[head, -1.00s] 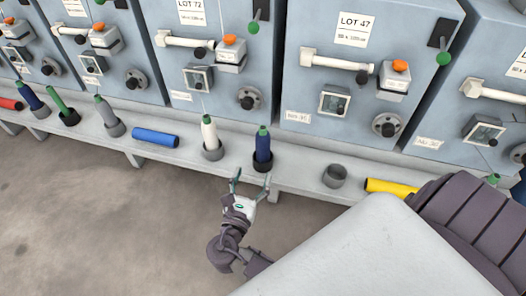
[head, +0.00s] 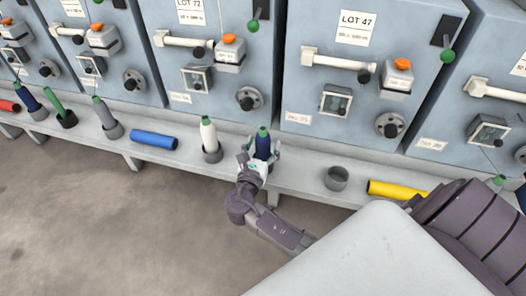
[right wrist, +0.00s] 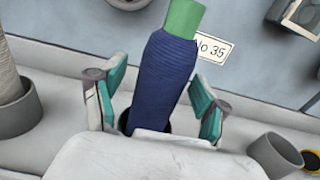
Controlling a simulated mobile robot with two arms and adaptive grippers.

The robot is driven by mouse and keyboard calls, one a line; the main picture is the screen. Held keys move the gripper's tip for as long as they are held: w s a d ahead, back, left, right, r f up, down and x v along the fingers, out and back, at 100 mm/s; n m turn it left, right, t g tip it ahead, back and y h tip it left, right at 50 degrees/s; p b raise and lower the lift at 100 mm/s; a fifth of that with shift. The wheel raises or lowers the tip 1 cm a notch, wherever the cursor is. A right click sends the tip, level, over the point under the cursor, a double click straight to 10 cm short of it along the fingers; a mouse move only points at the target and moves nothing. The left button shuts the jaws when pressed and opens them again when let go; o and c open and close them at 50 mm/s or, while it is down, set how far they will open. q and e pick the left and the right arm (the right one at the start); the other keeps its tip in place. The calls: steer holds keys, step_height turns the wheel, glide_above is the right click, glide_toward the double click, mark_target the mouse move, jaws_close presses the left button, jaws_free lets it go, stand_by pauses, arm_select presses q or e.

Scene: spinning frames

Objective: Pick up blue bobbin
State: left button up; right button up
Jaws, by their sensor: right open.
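A dark blue bobbin (head: 262,143) with a green top stands upright in a dark cup on the grey ledge. It fills the middle of the right wrist view (right wrist: 161,78). My right gripper (head: 262,151) is open, with one finger on each side of this bobbin. In the right wrist view, gaps show between the bobbin and both teal finger pads (right wrist: 158,100). A brighter blue bobbin (head: 154,139) lies on its side on the ledge, further left. Another dark blue bobbin (head: 29,100) stands at the far left. My left gripper is not in view.
A white bobbin (head: 208,134) stands in a cup just left of the gripper. An empty grey cup (head: 336,178) and a lying yellow bobbin (head: 396,190) are to the right. Grey machines (head: 350,100) line the back of the ledge (head: 300,184).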

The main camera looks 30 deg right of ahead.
steer(key=c, duration=1.3)
steer(key=shift+r, duration=0.15)
